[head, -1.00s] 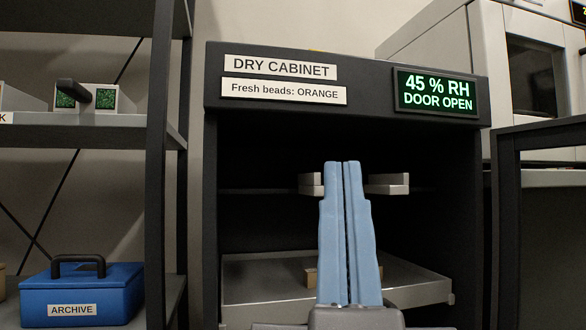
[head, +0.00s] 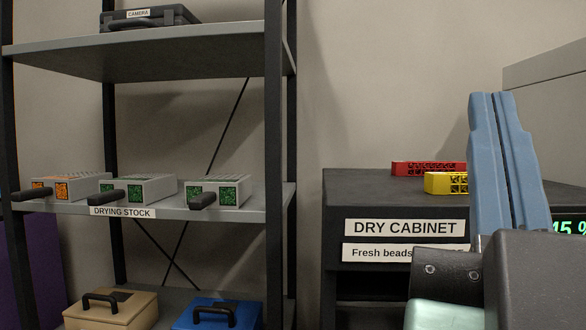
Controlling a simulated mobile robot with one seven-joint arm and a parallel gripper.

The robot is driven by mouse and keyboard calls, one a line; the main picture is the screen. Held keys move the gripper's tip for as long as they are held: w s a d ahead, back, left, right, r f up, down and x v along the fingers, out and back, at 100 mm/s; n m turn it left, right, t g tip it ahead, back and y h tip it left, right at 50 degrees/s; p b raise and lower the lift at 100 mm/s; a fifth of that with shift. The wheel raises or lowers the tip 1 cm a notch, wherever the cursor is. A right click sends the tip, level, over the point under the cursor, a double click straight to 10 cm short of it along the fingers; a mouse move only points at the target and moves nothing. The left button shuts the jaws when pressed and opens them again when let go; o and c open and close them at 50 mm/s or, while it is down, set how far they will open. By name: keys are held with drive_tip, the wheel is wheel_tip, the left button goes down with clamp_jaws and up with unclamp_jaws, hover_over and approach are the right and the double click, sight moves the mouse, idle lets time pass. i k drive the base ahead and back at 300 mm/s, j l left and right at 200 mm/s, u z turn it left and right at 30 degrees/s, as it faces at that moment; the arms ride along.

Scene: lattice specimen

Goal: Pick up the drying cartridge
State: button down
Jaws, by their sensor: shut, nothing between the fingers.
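Several light grey drying cartridges with dark handles sit in a row on the middle shelf, above its DRYING STOCK label (head: 123,212). The left cartridge (head: 85,184) shows orange beads in its windows. The middle cartridge (head: 152,185) and the right cartridge (head: 230,188) show green beads. Their handles point toward me. My gripper (head: 492,96) is at the right of the view, its blue fingers pointing up and shut with nothing between them. It is well to the right of the cartridges, in front of the dry cabinet (head: 340,207).
A sign on the cabinet says fresh beads, its end covered by my arm. Red (head: 428,168) and yellow (head: 446,183) lattice blocks lie on its top. A CAMERA case (head: 150,18) is on the upper shelf. Tan (head: 110,308) and blue (head: 218,313) boxes stand below. Dark posts frame the shelf.

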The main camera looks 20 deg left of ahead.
sight(71, 188)
drive_tip(key=u, duration=0.4)
drive_tip(key=j+u, duration=0.15)
drive_tip(key=u, duration=0.7)
drive_tip(key=j+u, duration=0.15)
drive_tip(key=u, duration=0.25)
